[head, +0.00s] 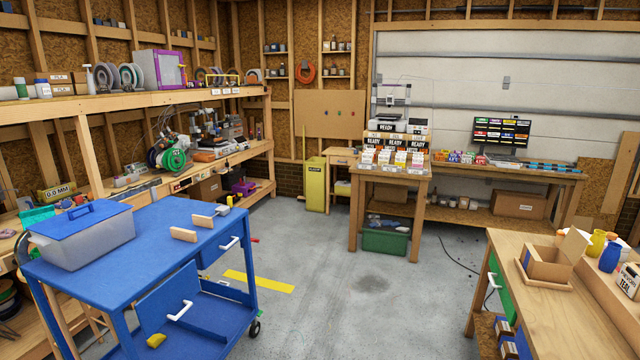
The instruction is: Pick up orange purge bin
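No container in the head view can be clearly told as the orange purge bin. A small orange item (204,156) lies on the lower left bench among the printers, too small to identify. A tall yellow bin (316,184) with a dark label stands on the floor at the back, beside a small wooden table. Neither of my grippers shows in the head view.
A blue cart (110,262) with a lidded grey box (84,240) stands at the front left, its door open. A wooden bench (560,318) is at the right. A yellow floor strip (259,281) lies beside the cart. The middle floor is clear.

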